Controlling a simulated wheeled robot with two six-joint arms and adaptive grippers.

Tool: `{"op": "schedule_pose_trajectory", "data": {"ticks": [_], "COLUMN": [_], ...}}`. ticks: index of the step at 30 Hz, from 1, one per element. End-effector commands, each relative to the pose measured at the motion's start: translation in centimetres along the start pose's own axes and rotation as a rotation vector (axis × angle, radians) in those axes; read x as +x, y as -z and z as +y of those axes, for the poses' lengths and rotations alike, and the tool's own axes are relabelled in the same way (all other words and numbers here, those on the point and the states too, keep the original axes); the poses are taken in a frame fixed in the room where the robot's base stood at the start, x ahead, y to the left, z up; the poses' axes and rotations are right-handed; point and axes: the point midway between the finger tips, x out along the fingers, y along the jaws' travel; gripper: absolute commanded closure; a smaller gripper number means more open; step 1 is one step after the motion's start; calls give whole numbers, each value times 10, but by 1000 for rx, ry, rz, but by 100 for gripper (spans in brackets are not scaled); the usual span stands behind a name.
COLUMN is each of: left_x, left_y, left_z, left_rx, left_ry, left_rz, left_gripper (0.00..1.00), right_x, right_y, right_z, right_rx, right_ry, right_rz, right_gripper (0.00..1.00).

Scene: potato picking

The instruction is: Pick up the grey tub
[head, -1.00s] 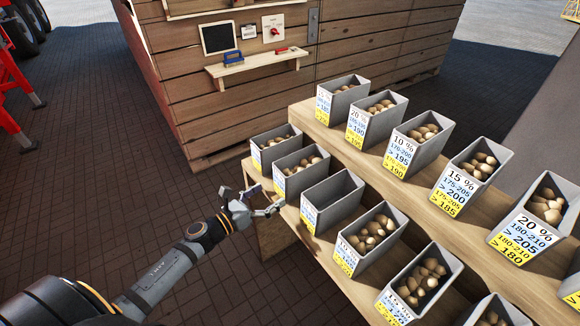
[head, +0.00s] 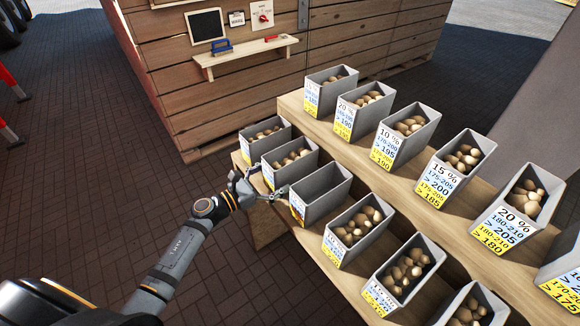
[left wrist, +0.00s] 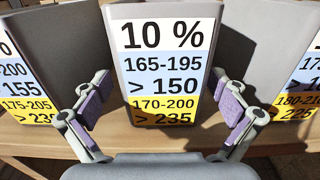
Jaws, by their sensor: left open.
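Several grey tubs stand in two rows, each with a white, blue and yellow label. In the front row one grey tub (head: 328,204) is empty; the tub to its left (head: 305,167) holds potatoes. My left gripper (head: 268,183) is open at the label faces of these two. In the left wrist view one tub (left wrist: 165,52), labelled "10 %", is centred beyond the left gripper (left wrist: 165,105), with a finger towards each side. My right gripper is not in view.
Neighbouring tubs (left wrist: 62,50) stand close on both sides of the centred one. The tubs stand on a stepped wooden stand (head: 290,103). Behind is a plank wall with a small shelf (head: 245,58).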

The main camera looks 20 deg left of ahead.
Motion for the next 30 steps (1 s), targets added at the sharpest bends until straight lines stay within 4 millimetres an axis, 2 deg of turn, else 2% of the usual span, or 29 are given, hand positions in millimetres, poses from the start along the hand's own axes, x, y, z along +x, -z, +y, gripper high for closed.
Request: {"op": "schedule_pose_trajectory", "data": {"ticks": [1, 6, 14, 28, 30], "left_x": [11, 35, 40, 39, 39], "left_y": [-6, -2, 0, 0, 0], "left_z": [-1, -2, -3, -3, -3], "left_rx": [-5, -2, 0, 0, 0], "left_ry": [-2, -1, -1, -1, -1], "left_rz": [-6, -4, -1, -1, -1], "left_gripper": [3, 3, 3, 65, 67], "right_x": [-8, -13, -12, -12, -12], "right_y": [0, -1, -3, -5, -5], "right_z": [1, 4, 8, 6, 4], "right_rx": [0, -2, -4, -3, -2], "right_ry": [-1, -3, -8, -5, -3], "right_rz": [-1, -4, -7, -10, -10], "right_gripper": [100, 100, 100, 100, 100]}}
